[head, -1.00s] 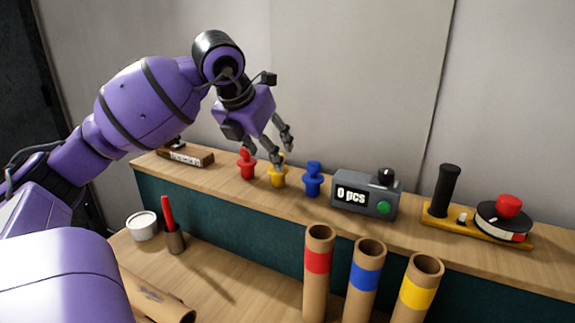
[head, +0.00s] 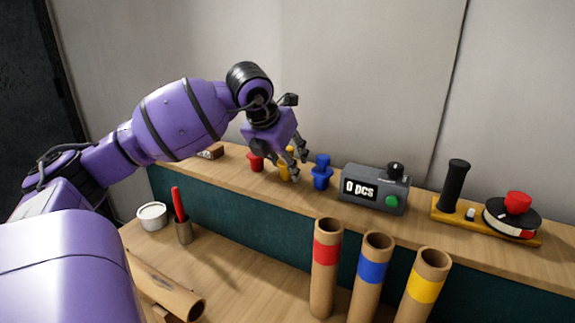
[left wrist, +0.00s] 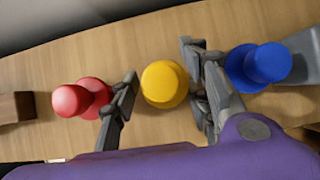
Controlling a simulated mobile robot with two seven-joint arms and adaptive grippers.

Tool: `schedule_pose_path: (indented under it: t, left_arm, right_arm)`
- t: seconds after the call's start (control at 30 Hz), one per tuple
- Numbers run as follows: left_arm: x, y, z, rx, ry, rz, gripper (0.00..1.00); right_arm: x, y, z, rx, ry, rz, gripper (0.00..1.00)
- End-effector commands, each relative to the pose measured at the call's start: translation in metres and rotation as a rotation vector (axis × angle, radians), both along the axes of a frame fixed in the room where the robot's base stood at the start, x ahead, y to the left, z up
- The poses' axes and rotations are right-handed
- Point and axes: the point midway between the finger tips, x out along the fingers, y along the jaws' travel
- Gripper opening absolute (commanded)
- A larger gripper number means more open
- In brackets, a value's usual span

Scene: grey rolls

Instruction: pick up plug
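Red (head: 255,162), yellow (head: 285,171) and blue (head: 322,171) plugs stand in a row on the raised wooden shelf. In the left wrist view the yellow plug (left wrist: 165,84) lies between the two fingers of my left gripper (left wrist: 162,86), the red plug (left wrist: 80,98) is outside the left finger, and the blue plug (left wrist: 260,66) is outside the right finger. My left gripper (head: 298,167) is open. A small gap shows on the left of the yellow plug; the right finger is very close to it. In the head view the fingers partly cover the yellow plug. My right gripper is not in view.
A grey counter box (head: 374,188) reading "0 pcs" stands right of the blue plug. Three banded cardboard tubes (head: 367,270) stand on the lower bench, with a white tin (head: 152,216) and pen cup (head: 183,232) left.

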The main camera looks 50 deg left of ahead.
Motion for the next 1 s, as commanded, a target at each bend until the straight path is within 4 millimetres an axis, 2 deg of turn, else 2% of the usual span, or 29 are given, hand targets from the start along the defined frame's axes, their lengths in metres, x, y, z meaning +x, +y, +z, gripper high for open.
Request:
schedule_pose_path:
  t: [0.03, 0.23, 0.57, 0.67, 0.8, 0.87, 1.0]
  left_arm:
    - [0.0, 0.0, 0.0, 0.0, 0.0, 0.0, 0.32]
    - [0.0, 0.0, 0.0, 0.0, 0.0, 0.0, 0.07]
    - [0.0, 0.0, 0.005, 0.002, -0.001, 0.0, 0.07]
    - [0.001, 0.0, 0.014, 0.003, -0.002, 0.0, 0.07]
    - [-0.001, -0.001, 0.036, 0.004, -0.003, -0.001, 0.07]
    - [-0.009, -0.008, 0.046, 0.002, -0.002, -0.003, 0.07]
    - [-0.029, -0.025, 0.078, 0.005, -0.004, -0.004, 0.07]
  right_arm:
    - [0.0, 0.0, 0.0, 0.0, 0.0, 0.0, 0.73]
    - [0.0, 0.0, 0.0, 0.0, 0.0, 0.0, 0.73]
    - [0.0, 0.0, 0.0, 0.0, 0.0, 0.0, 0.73]
    - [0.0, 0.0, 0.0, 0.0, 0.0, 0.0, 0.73]
    - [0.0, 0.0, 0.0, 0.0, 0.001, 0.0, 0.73]
    - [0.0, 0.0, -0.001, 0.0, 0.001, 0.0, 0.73]
    - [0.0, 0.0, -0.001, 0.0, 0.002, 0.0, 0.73]
